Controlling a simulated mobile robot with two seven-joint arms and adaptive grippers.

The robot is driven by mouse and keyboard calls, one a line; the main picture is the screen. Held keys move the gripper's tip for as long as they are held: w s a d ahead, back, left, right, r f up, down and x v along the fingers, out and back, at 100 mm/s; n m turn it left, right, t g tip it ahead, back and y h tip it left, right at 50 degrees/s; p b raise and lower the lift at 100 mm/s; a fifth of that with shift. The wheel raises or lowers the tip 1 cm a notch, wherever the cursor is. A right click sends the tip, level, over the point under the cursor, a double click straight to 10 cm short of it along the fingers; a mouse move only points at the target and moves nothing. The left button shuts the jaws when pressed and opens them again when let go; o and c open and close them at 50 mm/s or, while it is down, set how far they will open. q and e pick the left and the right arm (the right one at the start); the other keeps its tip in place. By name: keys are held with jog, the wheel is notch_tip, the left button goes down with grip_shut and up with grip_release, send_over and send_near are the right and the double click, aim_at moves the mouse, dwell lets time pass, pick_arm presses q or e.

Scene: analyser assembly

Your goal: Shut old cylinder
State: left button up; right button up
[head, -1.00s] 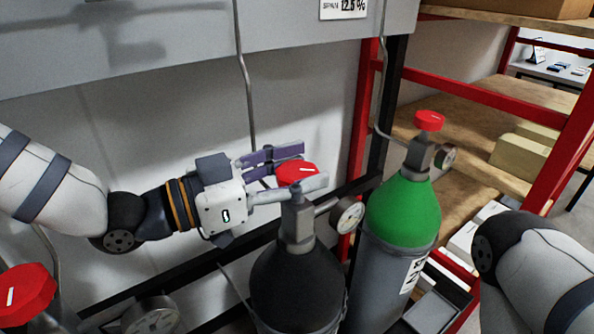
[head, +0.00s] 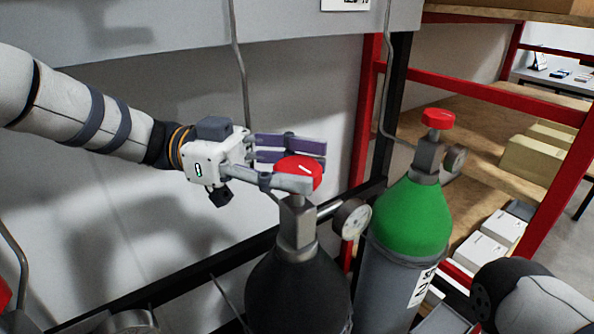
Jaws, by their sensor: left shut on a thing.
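A dark cylinder (head: 292,285) stands upright at the bottom middle of the head view, with a grey valve body (head: 297,228) and a red valve knob (head: 304,170) on top. A white line marks the knob's top. My left gripper (head: 297,165) reaches in from the left and is shut on this red knob, one finger in front of it and one behind. A pressure gauge (head: 351,219) sits on the valve's right side. A second cylinder with a green shoulder (head: 411,217) and its own red knob (head: 438,118) stands to the right. My right gripper is out of view.
A red shelf frame (head: 480,90) with wooden shelves and pale boxes (head: 533,160) stands at the right. A black rail (head: 200,272) runs behind the cylinders. A grey panel (head: 150,45) overhangs the back. My right arm fills the lower right corner.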

aim_at(276, 162)
pick_arm(q)
jog(key=shift+m+g, duration=0.4)
jog(key=shift+g, duration=0.2)
jog(key=o, duration=1.2)
jog(key=shift+d, duration=0.15)
jog(key=shift+c, duration=0.2)
jog(key=v, duration=0.7)
jog(key=shift+w+a+r, duration=0.15)
jog(key=shift+a, duration=0.15)
